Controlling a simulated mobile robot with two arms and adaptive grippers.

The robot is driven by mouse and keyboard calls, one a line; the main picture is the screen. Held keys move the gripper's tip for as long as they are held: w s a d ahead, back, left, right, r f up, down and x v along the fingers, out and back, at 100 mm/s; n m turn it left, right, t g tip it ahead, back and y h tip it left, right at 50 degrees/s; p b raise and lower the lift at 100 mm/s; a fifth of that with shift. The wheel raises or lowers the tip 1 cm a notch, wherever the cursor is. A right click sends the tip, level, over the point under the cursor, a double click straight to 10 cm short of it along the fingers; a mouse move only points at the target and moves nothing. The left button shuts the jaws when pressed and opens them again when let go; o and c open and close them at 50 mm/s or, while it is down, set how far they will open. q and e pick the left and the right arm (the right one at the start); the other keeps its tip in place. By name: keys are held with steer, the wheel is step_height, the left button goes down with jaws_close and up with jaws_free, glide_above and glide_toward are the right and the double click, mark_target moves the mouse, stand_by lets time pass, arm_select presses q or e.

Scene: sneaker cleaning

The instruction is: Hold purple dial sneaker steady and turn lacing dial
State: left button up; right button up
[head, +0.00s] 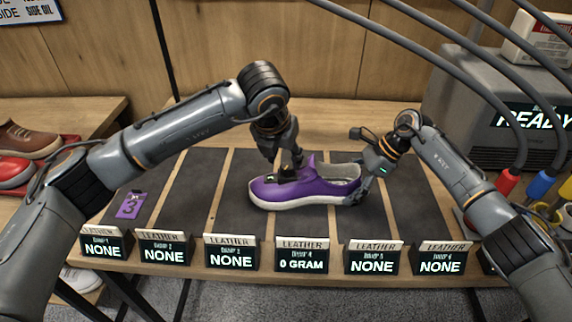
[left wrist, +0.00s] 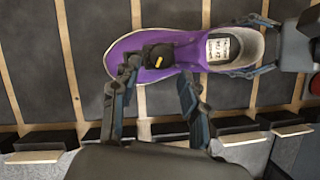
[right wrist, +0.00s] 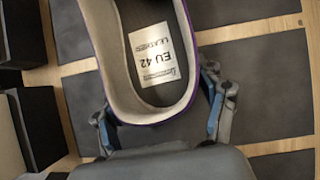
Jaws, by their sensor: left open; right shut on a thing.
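The purple sneaker (head: 305,186) with a white sole lies on the dark mats of the bench, toe to the left. In the left wrist view the sneaker (left wrist: 190,55) shows a black lacing dial (left wrist: 157,57) with a yellow mark. My left gripper (head: 284,168) points down over the dial; its fingers (left wrist: 155,95) are spread, and contact with the dial cannot be told. My right gripper (head: 364,180) is shut on the sneaker's heel. In the right wrist view its fingers (right wrist: 163,120) lie on both sides of the heel (right wrist: 150,108). The insole label reads EU 42.
Several small displays line the bench's front edge; the one reading 0 GRAM (head: 301,263) stands before the sneaker. A purple tag (head: 130,206) lies on the left mat. A grey machine reading READY (head: 500,110) stands at right. Brown and red shoes (head: 25,150) are at far left.

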mark_target(286, 167)
arm_select(q)
steer(key=shift+x, duration=2.35)
steer(key=shift+c, duration=0.2)
steer(key=c, duration=0.9)
steer(key=shift+o, duration=0.2)
